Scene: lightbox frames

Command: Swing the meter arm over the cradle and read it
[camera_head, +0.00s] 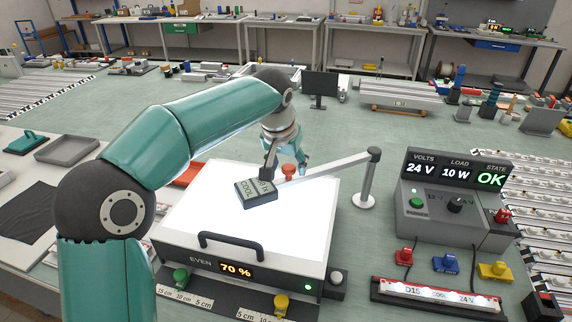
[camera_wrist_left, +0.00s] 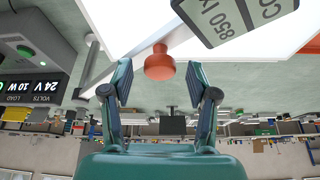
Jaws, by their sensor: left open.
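The meter (camera_head: 256,192), a dark box with a pale display, hangs over the white lit panel (camera_head: 200,222) of the lightbox. In the left wrist view the meter (camera_wrist_left: 232,18) shows "850 lx" and part of another word; the head view shows "COOL". Its grey arm (camera_head: 330,166) runs to a post (camera_head: 367,181) at the right. A red knob (camera_head: 289,171) stands on the arm. My left gripper (camera_head: 286,161) is open at the knob; in its wrist view the knob (camera_wrist_left: 160,62) sits between the fingers, contact unclear. I cannot make out a cradle. My right gripper is out of view.
The lightbox front has a black handle (camera_head: 231,245) and a "70 %" display (camera_head: 236,270). At the right stands a supply box (camera_head: 455,222) reading 24 V, 10 W, OK. Coloured plugs (camera_head: 445,264) and a lit strip (camera_head: 438,293) lie before it. A grey tray (camera_head: 68,150) is at left.

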